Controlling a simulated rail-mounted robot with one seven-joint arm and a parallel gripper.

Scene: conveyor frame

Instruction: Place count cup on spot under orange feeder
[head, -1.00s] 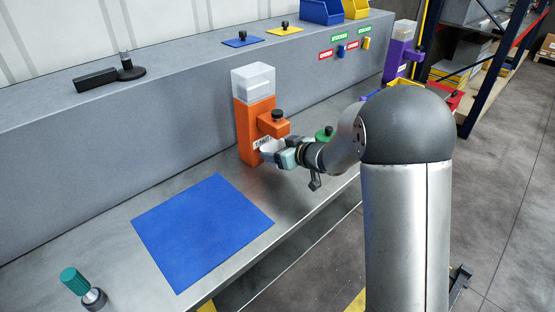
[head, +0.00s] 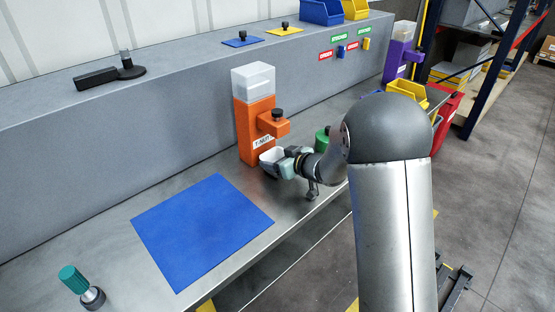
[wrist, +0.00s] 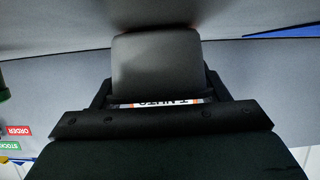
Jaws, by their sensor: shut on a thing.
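The orange feeder (head: 243,125) stands upright on the bench, with a clear box on top, a T-NUTS label and a black knob on its spout. My gripper (head: 279,164) is shut on the small white count cup (head: 269,156). The cup is upright, in front of the feeder's lower part and a little below the spout. I cannot tell whether it touches the bench. The spot under the feeder is not clearly visible. In the wrist view, a grey shape between the dark gripper parts (wrist: 160,118) looks like the cup (wrist: 155,65); the label shows behind it.
A blue mat (head: 202,230) lies on the bench at the front left, with a green-handled tool (head: 76,281) near it. A green knob (head: 322,138) is close to my wrist. A purple feeder (head: 396,62) and a yellow bin (head: 408,94) stand farther right.

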